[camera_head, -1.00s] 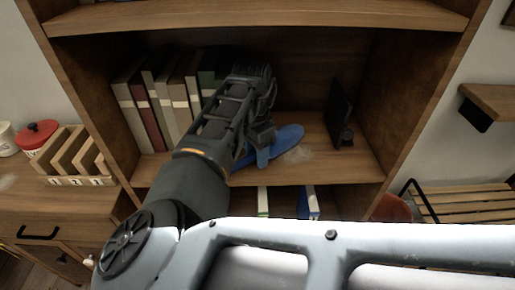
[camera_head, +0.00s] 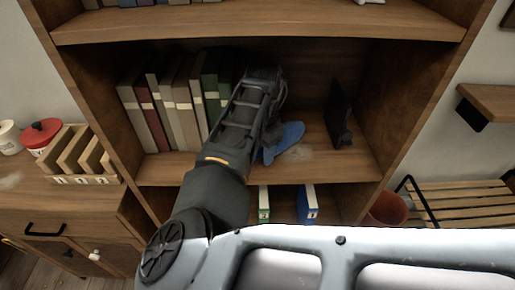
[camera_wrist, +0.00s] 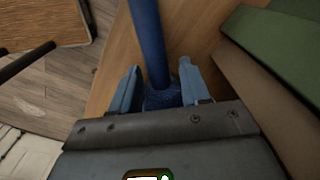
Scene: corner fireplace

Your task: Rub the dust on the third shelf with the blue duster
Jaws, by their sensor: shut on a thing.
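The blue duster (camera_head: 285,138) is over the middle shelf, low near its surface; I cannot tell whether it touches. My gripper (camera_wrist: 159,75) is shut on the duster, with one finger on each side of a blue part of it. In the wrist view, a long blue part of the duster (camera_wrist: 149,35) runs away from the fingers. In the head view my arm hides the gripper and part of the duster. A pale dust patch (camera_head: 301,154) lies on the shelf (camera_head: 350,163), just right of and in front of the duster.
Several upright books (camera_head: 180,100) fill the shelf's left side, close beside my arm. A dark framed object (camera_head: 341,112) stands to the right of the dust. The board above (camera_head: 260,25) limits headroom. Binders (camera_head: 308,204) stand on the shelf below.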

